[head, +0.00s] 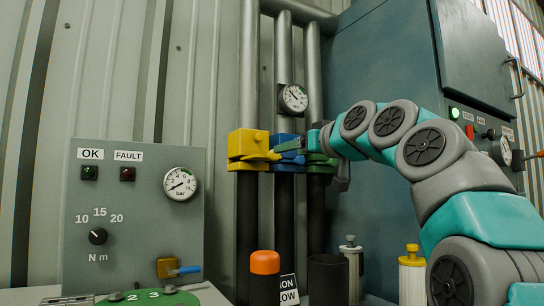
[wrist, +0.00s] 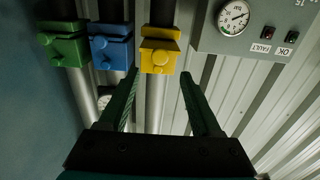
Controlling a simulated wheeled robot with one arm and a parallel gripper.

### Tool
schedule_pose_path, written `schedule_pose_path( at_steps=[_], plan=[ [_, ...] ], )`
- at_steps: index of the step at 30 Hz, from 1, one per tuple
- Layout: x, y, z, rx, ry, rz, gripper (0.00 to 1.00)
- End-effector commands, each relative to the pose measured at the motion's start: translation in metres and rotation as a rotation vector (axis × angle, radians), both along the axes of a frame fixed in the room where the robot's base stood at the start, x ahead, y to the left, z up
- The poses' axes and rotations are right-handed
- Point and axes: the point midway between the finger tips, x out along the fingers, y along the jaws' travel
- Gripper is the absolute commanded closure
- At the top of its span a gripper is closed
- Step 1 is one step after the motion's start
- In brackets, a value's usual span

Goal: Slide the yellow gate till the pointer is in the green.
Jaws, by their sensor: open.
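In the wrist view the yellow gate (wrist: 158,56) sits just beyond and between the fingertips. My gripper (head: 279,149) is in front of the pipes, right of the yellow gate; it also shows in the wrist view (wrist: 158,74), open and empty. The round gauge (head: 295,98) on the pipes has a dark pointer. The panel gauge (head: 180,184), marked bar, also shows in the wrist view (wrist: 232,17).
A blue gate (head: 285,165) and a green gate (head: 320,163) sit on the neighbouring pipes, close to my gripper. An orange-topped post (head: 265,263) and a black cylinder (head: 328,279) stand below. A grey panel (head: 130,225) is at left.

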Motion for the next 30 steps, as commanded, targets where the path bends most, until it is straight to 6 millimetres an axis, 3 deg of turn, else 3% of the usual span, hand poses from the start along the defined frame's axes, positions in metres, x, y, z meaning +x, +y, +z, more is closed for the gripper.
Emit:
schedule_pose_path(
  at_steps=[18, 30],
  plan=[
    [0.055, 0.036, 0.002, -0.001, 0.0, -0.001, 0.35],
    [0.063, 0.042, -0.001, 0.0, 0.002, 0.0, 0.35]
  ],
)
